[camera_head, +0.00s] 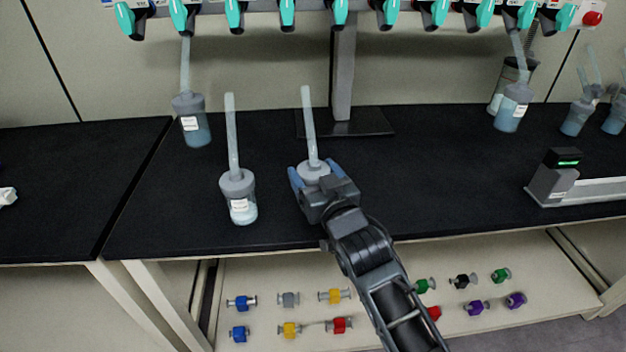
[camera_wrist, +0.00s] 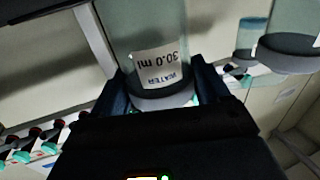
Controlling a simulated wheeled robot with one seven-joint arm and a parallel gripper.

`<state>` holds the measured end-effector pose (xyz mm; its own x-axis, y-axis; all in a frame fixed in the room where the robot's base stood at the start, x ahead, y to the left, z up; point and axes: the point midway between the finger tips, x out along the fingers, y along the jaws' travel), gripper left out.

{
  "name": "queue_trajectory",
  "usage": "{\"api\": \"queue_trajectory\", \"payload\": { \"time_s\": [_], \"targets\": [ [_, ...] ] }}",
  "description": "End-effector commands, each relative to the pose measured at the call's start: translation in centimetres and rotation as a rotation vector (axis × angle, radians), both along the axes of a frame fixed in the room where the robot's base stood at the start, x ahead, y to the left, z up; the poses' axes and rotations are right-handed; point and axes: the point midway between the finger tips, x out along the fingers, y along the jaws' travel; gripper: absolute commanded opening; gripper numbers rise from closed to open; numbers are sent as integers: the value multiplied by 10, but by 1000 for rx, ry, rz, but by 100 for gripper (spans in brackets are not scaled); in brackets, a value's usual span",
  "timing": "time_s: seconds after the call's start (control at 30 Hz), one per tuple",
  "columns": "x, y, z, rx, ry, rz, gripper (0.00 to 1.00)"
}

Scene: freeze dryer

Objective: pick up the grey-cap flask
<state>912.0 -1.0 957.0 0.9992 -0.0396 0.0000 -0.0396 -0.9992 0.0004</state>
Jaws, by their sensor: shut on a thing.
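The grey-cap flask (camera_head: 313,172) stands upright near the front of the black bench, with a clear tube rising from its cap. My gripper (camera_head: 312,178) is shut around it from the front, its blue fingers on either side. My arm hides most of the flask body in the head view. In the wrist view the flask (camera_wrist: 158,30) appears upside down between the fingers of my gripper (camera_wrist: 166,92), with a "WATER 30.0 ml" label. I cannot tell whether its base touches the bench.
A similar grey-capped flask (camera_head: 239,198) stands close on the left. Other flasks hang or stand behind, at left (camera_head: 194,122) and right (camera_head: 512,110). A metal post (camera_head: 343,70) stands behind on a flat base. A scale-like device (camera_head: 553,180) sits at right. Coloured valves lie on the shelf below.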

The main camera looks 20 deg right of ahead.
Motion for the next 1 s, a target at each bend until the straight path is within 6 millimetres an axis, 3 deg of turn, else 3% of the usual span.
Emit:
{"api": "queue_trajectory", "payload": {
  "time_s": [0.1,0.47,0.73,1.0],
  "targets": [
    [0,0,0,0,0,0,21],
    [0,0,6,0,-3,-1,20],
    [0,-1,43,2,-7,-2,20],
    [-34,-52,76,2,-3,-6,20]
  ]
}}
